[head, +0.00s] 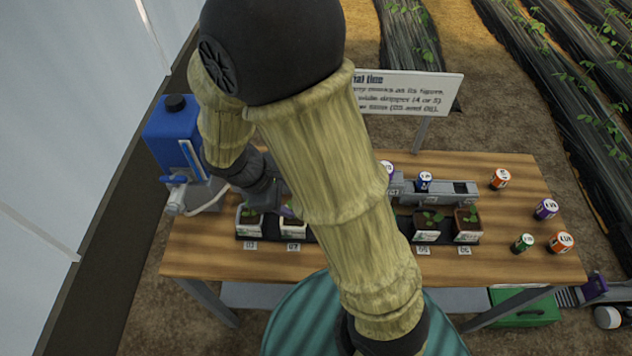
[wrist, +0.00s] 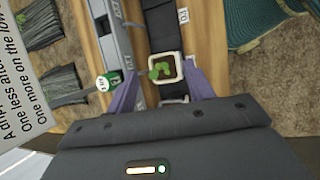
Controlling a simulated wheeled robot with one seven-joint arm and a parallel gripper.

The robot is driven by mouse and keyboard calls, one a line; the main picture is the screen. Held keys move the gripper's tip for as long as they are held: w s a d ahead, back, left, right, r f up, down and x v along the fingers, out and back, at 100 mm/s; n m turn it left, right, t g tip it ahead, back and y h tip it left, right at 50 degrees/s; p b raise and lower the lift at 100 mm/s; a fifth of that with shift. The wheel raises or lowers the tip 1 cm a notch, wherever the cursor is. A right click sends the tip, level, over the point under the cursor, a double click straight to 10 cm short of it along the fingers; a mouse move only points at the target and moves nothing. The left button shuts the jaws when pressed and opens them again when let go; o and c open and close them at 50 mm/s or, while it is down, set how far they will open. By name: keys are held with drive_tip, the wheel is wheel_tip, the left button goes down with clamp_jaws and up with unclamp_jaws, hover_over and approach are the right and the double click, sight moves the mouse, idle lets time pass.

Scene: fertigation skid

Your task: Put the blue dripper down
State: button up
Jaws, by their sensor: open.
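A blue dripper (head: 425,181) with a white label stands upright in the grey rack (head: 460,188) at the back of the table, right of my arm. In the wrist view my gripper (wrist: 160,88) is open, its two purple fingers apart with nothing held between them. Between and beyond the fingers is a small white pot (wrist: 165,70) with a green seedling. I cannot tell whether the fingers touch it. In the head view my arm hides the middle of the table and most of the gripper. No blue dripper shows in the wrist view.
Several potted seedlings (head: 467,224) stand in a black tray. Orange (head: 501,178), purple (head: 546,208) and green (head: 523,242) drippers stand on the right side of the wooden table (head: 500,265). A blue tank (head: 172,140) stands at the left, a sign (head: 430,90) behind.

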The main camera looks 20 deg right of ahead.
drive_tip(key=s+d+r+m+t+y, duration=0.2)
drive_tip(key=d+r+m+y, duration=0.2)
drive_tip(key=m, duration=0.9)
drive_tip(key=shift+s+d+r+y, duration=0.15)
drive_tip(key=shift+d+r+y, duration=0.1)
drive_tip(key=shift+d+y, duration=0.6)
